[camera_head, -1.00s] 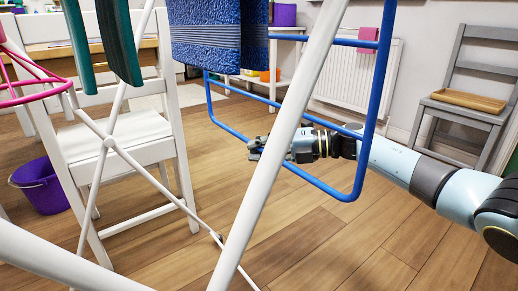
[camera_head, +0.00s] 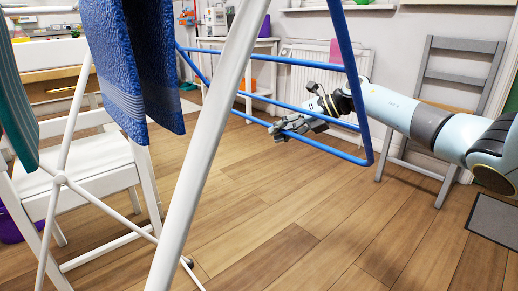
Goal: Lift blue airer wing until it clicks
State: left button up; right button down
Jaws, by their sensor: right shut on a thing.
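The blue airer wing (camera_head: 351,65) is a frame of thin blue bars on the right side of the white airer. It tilts away behind the airer's thick white leg (camera_head: 209,120). My right gripper (camera_head: 283,129) comes in from the right through an arm that passes behind the wing's near bar. Its fingers are shut on one of the wing's lower blue bars, near the middle of the wing. The fingers cover part of that bar. The catch or hinge of the wing cannot be made out. My left gripper is not in view.
A blue towel (camera_head: 150,65) and a teal cloth (camera_head: 12,110) hang on the airer at left. A white chair (camera_head: 95,160) and a purple bucket (camera_head: 10,226) stand behind it. A radiator (camera_head: 308,65) and grey chair (camera_head: 462,75) are at the back. The wooden floor in front is clear.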

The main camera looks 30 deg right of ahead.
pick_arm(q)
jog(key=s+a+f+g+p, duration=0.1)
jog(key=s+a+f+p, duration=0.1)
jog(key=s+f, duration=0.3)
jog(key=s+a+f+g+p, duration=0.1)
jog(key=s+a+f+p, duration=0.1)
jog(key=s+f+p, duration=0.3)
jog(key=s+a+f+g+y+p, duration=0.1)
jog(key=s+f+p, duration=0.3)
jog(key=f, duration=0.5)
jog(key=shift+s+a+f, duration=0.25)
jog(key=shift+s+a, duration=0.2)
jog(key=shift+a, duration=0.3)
pick_arm(e)
jog(key=d+r+n+h, duration=0.1)
jog(key=d+r, duration=0.4)
jog(key=r, duration=0.6)
jog(key=w+d+r+n+h, duration=0.1)
jog(key=d+r+h, duration=0.3)
jog(key=r, duration=0.6)
jog(key=w+d+r+n+h, duration=0.1)
jog(key=d+r+n+h, duration=0.1)
jog(key=d+r, duration=0.4)
jog(key=shift+r+h, duration=0.3)
jog(key=shift+r, duration=2.5)
jog(key=shift+w, duration=0.1)
jog(key=c, duration=1.3)
grip_release()
jog(key=shift+c, duration=0.2)
